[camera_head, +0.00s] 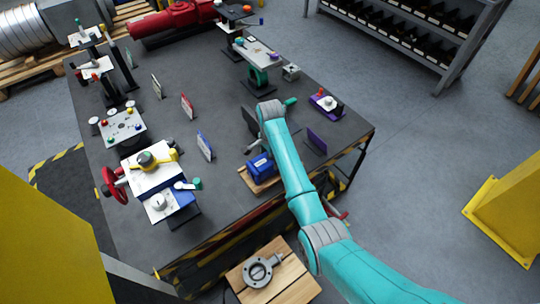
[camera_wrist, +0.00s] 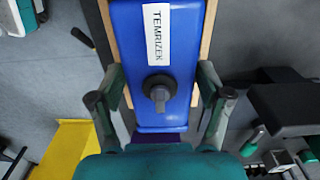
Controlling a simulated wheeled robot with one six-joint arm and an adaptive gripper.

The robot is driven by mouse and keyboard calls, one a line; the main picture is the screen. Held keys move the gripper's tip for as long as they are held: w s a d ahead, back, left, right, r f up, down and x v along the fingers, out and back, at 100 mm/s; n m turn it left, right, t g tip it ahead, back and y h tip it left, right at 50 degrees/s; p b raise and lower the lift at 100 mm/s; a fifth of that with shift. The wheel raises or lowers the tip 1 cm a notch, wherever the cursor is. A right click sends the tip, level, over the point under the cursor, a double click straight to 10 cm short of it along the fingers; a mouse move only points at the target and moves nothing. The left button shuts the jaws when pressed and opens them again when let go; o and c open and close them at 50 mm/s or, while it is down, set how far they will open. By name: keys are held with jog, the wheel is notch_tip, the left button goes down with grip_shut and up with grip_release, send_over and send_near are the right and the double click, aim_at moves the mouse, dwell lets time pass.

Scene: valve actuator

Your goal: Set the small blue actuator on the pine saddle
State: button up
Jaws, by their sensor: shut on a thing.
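The small blue actuator (camera_head: 261,167) is at the near edge of the workbench, over the pine saddle (camera_head: 262,187). In the wrist view the actuator (camera_wrist: 183,60) lies between my fingers, with a white label reading TEMRIZEK and a dark round knob on its face. Pale wood of the saddle (camera_wrist: 209,30) shows along both its long sides. My gripper (camera_wrist: 160,98) is shut on the actuator's sides. In the head view my gripper (camera_head: 254,145) is partly hidden by my teal arm. I cannot tell whether the actuator touches the saddle or hangs just above it.
A purple panel (camera_head: 317,140) stands right of my arm, and a purple tray (camera_head: 327,105) lies farther back. A valve with a red handwheel (camera_head: 115,183) stands to the left. A flanged valve (camera_head: 260,272) sits on a wooden pallet in front. The bench's middle has some clear room.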

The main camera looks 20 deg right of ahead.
jog(key=o, duration=1.8)
jog(key=shift+f, duration=0.1)
jog(key=shift+c, duration=0.2)
notch_tip(320, 180, up, 12)
jog(key=shift+r, duration=0.1)
